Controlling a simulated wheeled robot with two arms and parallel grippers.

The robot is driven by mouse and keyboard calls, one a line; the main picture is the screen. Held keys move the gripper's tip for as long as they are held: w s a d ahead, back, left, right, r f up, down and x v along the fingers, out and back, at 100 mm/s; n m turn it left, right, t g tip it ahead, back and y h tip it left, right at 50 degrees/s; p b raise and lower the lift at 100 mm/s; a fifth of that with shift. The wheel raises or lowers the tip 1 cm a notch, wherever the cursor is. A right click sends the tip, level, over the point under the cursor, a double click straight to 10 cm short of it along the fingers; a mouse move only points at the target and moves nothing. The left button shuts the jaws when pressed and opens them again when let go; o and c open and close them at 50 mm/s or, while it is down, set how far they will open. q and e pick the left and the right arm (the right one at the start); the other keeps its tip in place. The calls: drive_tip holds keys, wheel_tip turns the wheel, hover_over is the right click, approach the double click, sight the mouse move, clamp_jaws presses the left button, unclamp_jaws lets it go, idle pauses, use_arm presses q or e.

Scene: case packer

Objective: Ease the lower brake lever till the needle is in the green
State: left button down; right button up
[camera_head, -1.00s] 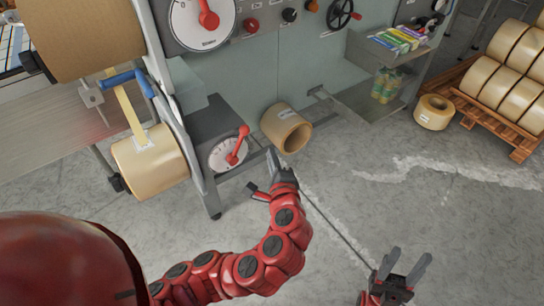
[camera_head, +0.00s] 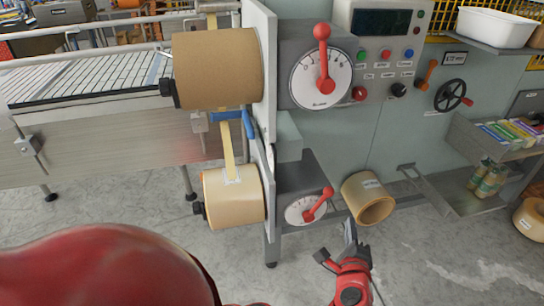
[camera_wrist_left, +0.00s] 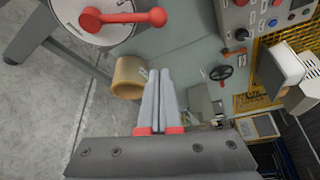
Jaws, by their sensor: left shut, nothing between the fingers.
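The lower brake lever (camera_head: 318,203) is a red handle with a round knob on a white dial (camera_head: 300,212), low on the machine beside the lower tape roll. It leans up and to the right in the head view. The lever also shows large in the left wrist view (camera_wrist_left: 120,17), at the top left. My left gripper (camera_head: 350,226) is below and right of the lever, apart from it. In the left wrist view its fingers (camera_wrist_left: 160,73) are together and empty. I cannot make out a needle or green band on the lower dial. My right gripper is out of view.
An upper dial (camera_head: 308,85) with its own red lever (camera_head: 323,60) sits above. A cardboard core (camera_head: 368,199) lies right of the lower dial, close to my left gripper. The lower tape roll (camera_head: 235,199) hangs at left. A shelf (camera_head: 470,195) juts out at right.

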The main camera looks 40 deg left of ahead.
sight(319, 204)
use_arm(q)
drive_tip(key=shift+a, duration=0.1)
drive_tip(key=w+a+f+n+g+y+b, duration=0.3)
drive_tip(key=a+n+y, duration=0.1)
drive_tip(key=n+y, duration=0.1)
drive_tip(key=d+f+m+y+b, duration=0.1)
drive_tip(key=d+f+y, duration=0.1)
drive_tip(key=d, duration=0.6)
drive_tip(key=w+a+r+p, duration=0.1)
drive_tip(key=a, duration=0.4)
drive_tip(key=w+a+r+p, duration=0.1)
drive_tip(key=a, duration=0.5)
drive_tip(key=shift+w+r+g, duration=0.3)
